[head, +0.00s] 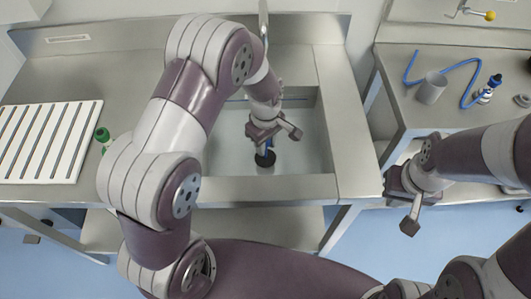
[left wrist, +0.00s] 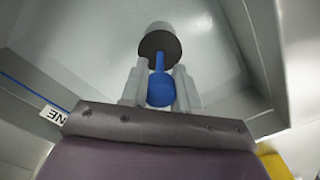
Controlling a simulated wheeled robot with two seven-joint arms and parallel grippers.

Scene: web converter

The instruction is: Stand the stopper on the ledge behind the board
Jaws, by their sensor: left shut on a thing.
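The stopper, a black disc (head: 265,158) with a blue handle, hangs inside the sink basin in the head view. My left gripper (head: 268,140) is shut on it. In the left wrist view the fingers (left wrist: 160,90) grip the blue handle (left wrist: 158,92), with the dark disc (left wrist: 160,44) and a pale grey round part beyond. I cannot tell whether it touches the basin floor. The white slatted board (head: 48,142) lies on the counter at the left. The metal ledge (head: 115,32) runs along the back behind it. My right gripper (head: 408,205) is empty; its jaw opening is unclear.
The steel sink basin (head: 310,150) has raised walls around the stopper. A green-topped item (head: 102,135) stands beside the board. On the right bench are a grey cup (head: 431,88), a blue hose (head: 462,95) and a small bottle (head: 488,90). The counter behind the board looks clear.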

